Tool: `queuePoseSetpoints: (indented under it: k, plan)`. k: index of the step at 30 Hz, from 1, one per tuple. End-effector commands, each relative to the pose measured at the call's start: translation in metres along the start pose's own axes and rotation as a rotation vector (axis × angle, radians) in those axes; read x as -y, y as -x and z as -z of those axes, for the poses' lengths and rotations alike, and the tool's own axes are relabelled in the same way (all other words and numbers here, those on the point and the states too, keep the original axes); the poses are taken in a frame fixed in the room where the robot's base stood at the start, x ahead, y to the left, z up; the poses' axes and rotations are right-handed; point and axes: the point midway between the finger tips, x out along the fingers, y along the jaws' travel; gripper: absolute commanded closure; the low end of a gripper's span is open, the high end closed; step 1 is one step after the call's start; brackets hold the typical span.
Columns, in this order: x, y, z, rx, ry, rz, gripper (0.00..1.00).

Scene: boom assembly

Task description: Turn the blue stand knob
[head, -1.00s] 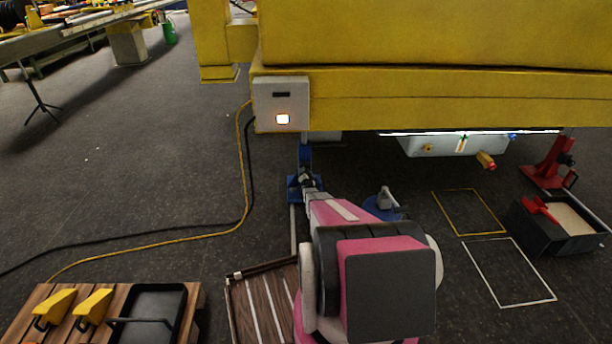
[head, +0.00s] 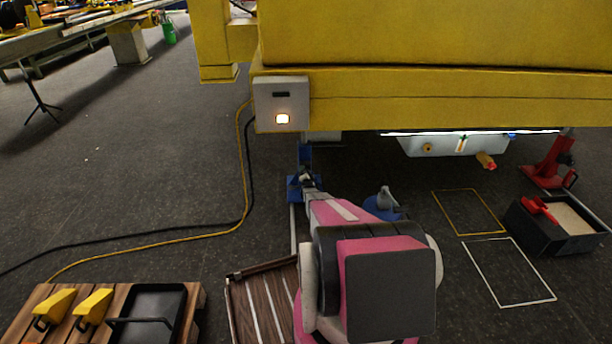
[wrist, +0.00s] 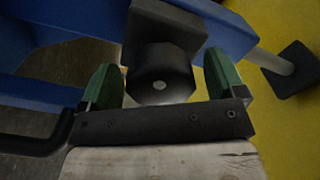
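The blue stand (head: 304,157) stands under the left end of the yellow beam in the head view. In the wrist view its blue frame (wrist: 75,22) crosses the top. Its knob (wrist: 160,72) is black and faceted, with a pale dot in the middle of its face, below a black block. My gripper (wrist: 163,82) has one green finger on each side of the knob. The fingers are apart, with a small gap visible at the right one; contact at the left one is unclear. In the head view my arm largely covers the gripper and knob.
A yellow beam (head: 420,88) with a grey lit box (head: 282,104) hangs above. A red stand (head: 549,163) and a black bin (head: 553,243) are at the right. A wooden pallet (head: 197,306) lies front left. Cables cross the floor at left.

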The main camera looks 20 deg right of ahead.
Motion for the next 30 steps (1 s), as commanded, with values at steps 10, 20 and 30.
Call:
queuePoseSetpoints:
  k: [10,20,30]
  plan:
    - [0.001,0.002,0.000,0.000,0.001,0.001,0.11]
    - [0.001,0.040,0.001,0.000,0.001,-0.001,0.11]
    - [0.001,0.100,0.001,0.000,0.000,-0.001,0.11]
